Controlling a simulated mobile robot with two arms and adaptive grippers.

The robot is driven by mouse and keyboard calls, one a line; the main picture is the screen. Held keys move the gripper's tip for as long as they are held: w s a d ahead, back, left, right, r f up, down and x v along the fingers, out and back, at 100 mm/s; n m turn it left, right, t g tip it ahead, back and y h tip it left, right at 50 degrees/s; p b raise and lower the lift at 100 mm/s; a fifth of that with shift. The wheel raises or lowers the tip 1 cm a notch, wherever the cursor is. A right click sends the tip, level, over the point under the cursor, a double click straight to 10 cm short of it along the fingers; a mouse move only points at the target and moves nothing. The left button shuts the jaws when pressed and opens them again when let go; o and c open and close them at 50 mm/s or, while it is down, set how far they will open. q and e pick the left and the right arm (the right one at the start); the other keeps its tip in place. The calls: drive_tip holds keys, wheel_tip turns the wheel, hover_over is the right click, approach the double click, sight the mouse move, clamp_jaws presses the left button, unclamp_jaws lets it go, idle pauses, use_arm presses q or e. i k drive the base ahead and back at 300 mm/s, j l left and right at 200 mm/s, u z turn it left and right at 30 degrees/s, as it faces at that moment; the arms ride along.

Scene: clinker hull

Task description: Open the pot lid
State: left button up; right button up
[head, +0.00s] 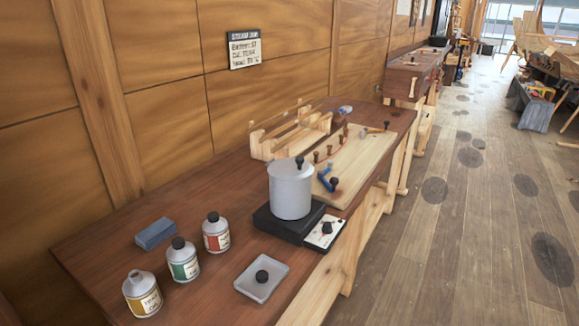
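A grey cylindrical pot (290,193) stands upright on a black hot plate (272,226) on the wooden workbench. Its lid (285,167) is on top, with a small dark knob (299,160). A white control panel (324,232) with a dark dial joins the hot plate on its right. Neither of my grippers shows in the head view.
A white bottle with a red label (216,233), one with a green label (183,261) and one with a yellow label (142,295) stand front left. A blue block (155,233) lies behind them. A shallow grey tray (245,287) is in front of the pot. A pale board (352,160) with tools lies behind it. The floor (470,230) at right is open.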

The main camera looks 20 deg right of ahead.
sight(288, 169)
drive_tip(key=u, duration=0.35)
drive_tip(key=l+u, duration=0.4)
drive_tip(key=l, duration=0.35)
drive_tip(key=k+l+u, duration=0.1)
drive_tip(key=l+u, duration=0.35)
drive_tip(key=l, duration=0.35)
